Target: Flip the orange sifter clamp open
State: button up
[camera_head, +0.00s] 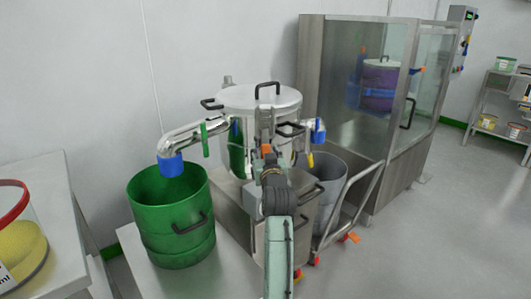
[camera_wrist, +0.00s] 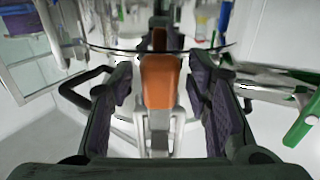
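The orange sifter clamp (camera_wrist: 160,82) shows in the middle of the wrist view, on a pale metal bracket against the sifter. My gripper (camera_wrist: 165,98) is open, with one dark padded finger on each side of the clamp. I see gaps between the fingers and the clamp, and nothing is held. In the head view the steel sifter (camera_head: 238,103) has a round lid with a black handle. My gripper (camera_head: 266,135) is at the sifter's front side, where my arm hides most of the clamp area.
A green drum (camera_head: 165,225) stands left of the sifter under a pipe with a blue end (camera_head: 171,165). A grey bin (camera_head: 325,180) stands at right by a cart rail. A glass-walled steel cabinet (camera_head: 335,90) is behind. The floor at right (camera_head: 450,230) is clear.

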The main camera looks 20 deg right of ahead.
grip_shut()
dwell(0.3)
dwell(0.4)
